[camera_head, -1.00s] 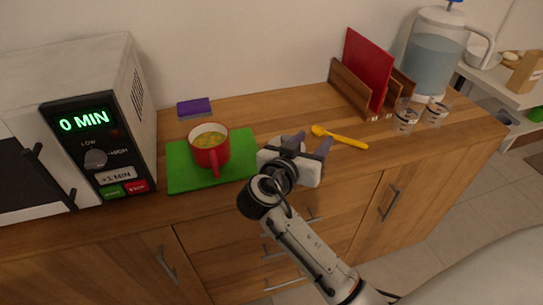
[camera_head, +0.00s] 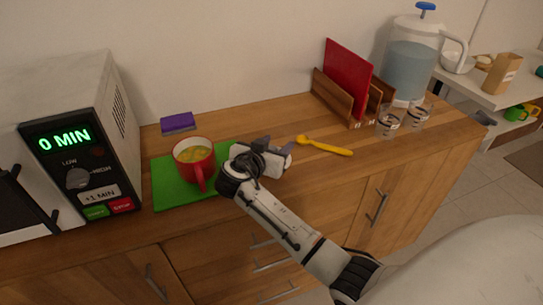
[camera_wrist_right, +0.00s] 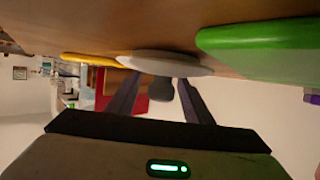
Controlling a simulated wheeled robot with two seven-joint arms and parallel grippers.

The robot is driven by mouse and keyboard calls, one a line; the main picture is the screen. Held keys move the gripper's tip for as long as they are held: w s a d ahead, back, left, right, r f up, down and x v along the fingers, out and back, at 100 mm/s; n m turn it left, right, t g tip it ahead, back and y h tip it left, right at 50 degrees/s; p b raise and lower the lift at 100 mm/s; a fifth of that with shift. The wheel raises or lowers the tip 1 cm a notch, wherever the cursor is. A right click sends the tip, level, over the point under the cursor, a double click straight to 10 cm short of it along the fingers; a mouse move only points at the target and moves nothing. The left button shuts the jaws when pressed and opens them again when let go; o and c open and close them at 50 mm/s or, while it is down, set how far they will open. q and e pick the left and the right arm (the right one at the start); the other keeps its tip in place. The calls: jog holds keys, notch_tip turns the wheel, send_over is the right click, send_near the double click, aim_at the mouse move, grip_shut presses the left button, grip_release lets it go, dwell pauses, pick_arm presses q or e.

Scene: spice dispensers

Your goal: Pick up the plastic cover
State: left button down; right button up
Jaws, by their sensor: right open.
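A pale round disc with a dark knob, which looks like the plastic cover (camera_wrist_right: 155,62), lies on the counter in the right wrist view, where the scene appears upside down. My right gripper (camera_wrist_right: 158,82) is open, with one finger on each side of the knob. I cannot tell whether the fingers touch it. In the head view my right gripper (camera_head: 275,146) is over the counter between the green board and the yellow spoon, largely hiding the cover. My left gripper is not in view.
A red mug (camera_head: 194,163) stands on the green board (camera_head: 172,192), left of the gripper. The yellow spoon (camera_head: 328,147) lies to the right. A microwave (camera_head: 75,150), purple sponge (camera_head: 177,122), wooden rack (camera_head: 335,100), glasses (camera_head: 388,122) and water jug (camera_head: 413,65) also stand on the counter.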

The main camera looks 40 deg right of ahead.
jog(key=shift+w+d+f, duration=0.15)
jog(key=shift+d, duration=0.05)
jog(key=c, duration=1.2)
